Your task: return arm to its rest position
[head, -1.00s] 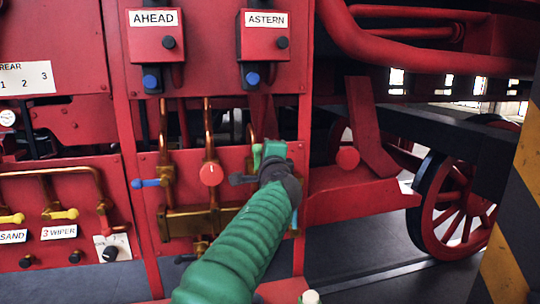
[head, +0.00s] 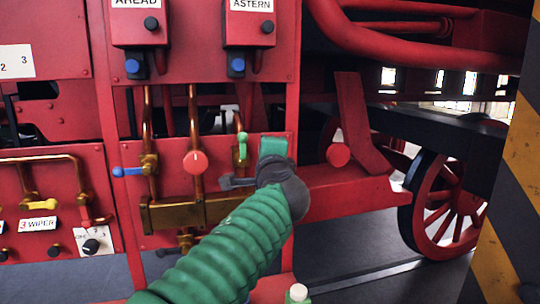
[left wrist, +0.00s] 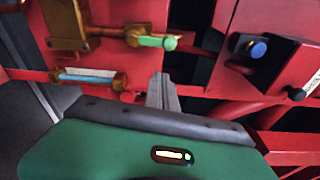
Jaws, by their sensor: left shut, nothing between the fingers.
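My left arm is green and ribbed and reaches up from the bottom of the head view. Its dark grey left gripper (head: 236,182) is in front of the lower red panel, just below a green-handled valve (head: 242,150). In the left wrist view the gripper fingers (left wrist: 162,92) are together, with nothing between them. The green handle (left wrist: 157,41) shows beyond the fingertips there, apart from them in the picture. My right gripper is not in view.
A red round knob (head: 195,162), a blue-handled valve (head: 128,171) and brass pipework (head: 172,214) are left of the gripper. A red beam (head: 345,197) and a spoked wheel (head: 437,205) are at right. A striped post (head: 508,190) stands at far right. Grey floor is open below.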

